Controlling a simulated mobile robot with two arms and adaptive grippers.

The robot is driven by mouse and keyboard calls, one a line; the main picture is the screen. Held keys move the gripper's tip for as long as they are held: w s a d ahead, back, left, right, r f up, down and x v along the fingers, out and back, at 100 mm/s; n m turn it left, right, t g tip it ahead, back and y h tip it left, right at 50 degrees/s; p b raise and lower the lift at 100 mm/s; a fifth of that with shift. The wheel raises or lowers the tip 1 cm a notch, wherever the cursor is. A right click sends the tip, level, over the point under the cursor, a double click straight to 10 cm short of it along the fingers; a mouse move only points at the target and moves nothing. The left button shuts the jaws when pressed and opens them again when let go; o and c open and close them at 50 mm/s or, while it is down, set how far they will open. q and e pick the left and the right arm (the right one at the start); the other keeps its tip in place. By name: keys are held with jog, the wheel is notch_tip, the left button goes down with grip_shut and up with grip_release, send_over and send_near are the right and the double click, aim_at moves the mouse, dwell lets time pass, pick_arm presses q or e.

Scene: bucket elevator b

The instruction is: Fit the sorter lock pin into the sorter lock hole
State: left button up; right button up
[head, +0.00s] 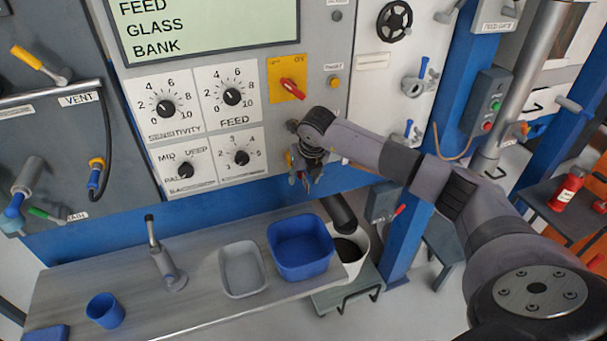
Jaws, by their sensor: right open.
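My right arm reaches in from the right, and its gripper (306,176) is open in front of the lower right part of the sorter panel (335,55). The gripper is small and dark here, and I see nothing held in it. Small orange and blue bits show beside its fingers; I cannot tell what they are. I cannot make out the sorter lock pin or the lock hole for certain; the gripper and wrist cover part of the panel there. My left gripper is not in view.
Below the panel is a grey bench (75,290) with a blue bin (302,247), a grey tray (242,268), a blue cup (105,310) and a grey upright fitting (168,268). A white bucket (355,262) stands at its right end. A blue post (402,240) rises beside it.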

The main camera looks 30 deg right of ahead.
grip_shut()
dwell(0.3)
jog(key=shift+s+a, duration=0.15)
jog(key=shift+s, duration=0.55)
dwell(0.6)
jog(key=shift+s+a, duration=0.2)
jog(key=shift+s, duration=0.65)
jog(key=shift+s+a, duration=0.2)
jog(key=shift+s, duration=0.65)
jog(key=shift+s+a, duration=0.2)
jog(key=shift+s, duration=0.65)
jog(key=shift+s, duration=0.1)
jog(key=shift+s+a+b, duration=0.2)
jog(key=shift+s+a, duration=0.05)
jog(key=shift+s, duration=0.7)
jog(key=shift+s+a+b, duration=0.15)
jog(key=shift+s+a, duration=0.1)
jog(key=shift+s, duration=0.65)
